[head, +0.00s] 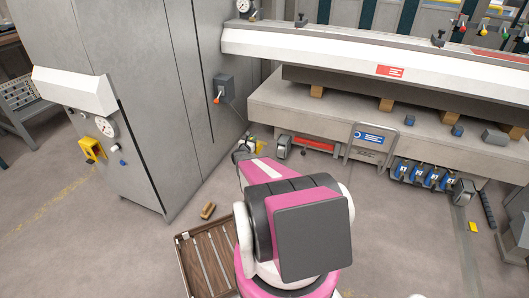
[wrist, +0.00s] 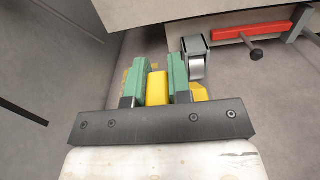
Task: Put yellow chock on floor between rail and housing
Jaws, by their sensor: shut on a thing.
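My gripper (wrist: 155,85) is shut on the yellow chock (wrist: 157,88), which sits between its green finger pads in the wrist view. More yellow shows beside the right finger; I cannot tell whether it is part of the chock. In the head view my gripper (head: 250,146) is low, between the tall grey housing (head: 155,80) and the machine bed (head: 265,105); my arm hides most of it, and the chock is not clear there. A red rail-like bar (head: 313,144) lies under the bed, right of my gripper, and shows in the wrist view (wrist: 240,34). Chock-to-floor contact is unclear.
A grey roller-like foot (wrist: 195,56) stands close to the right finger. A brown slatted tray (head: 185,262) and a small wooden block (head: 208,210) lie on the floor left of my arm. A grey hoop with a blue sign (head: 369,137) stands before the bed.

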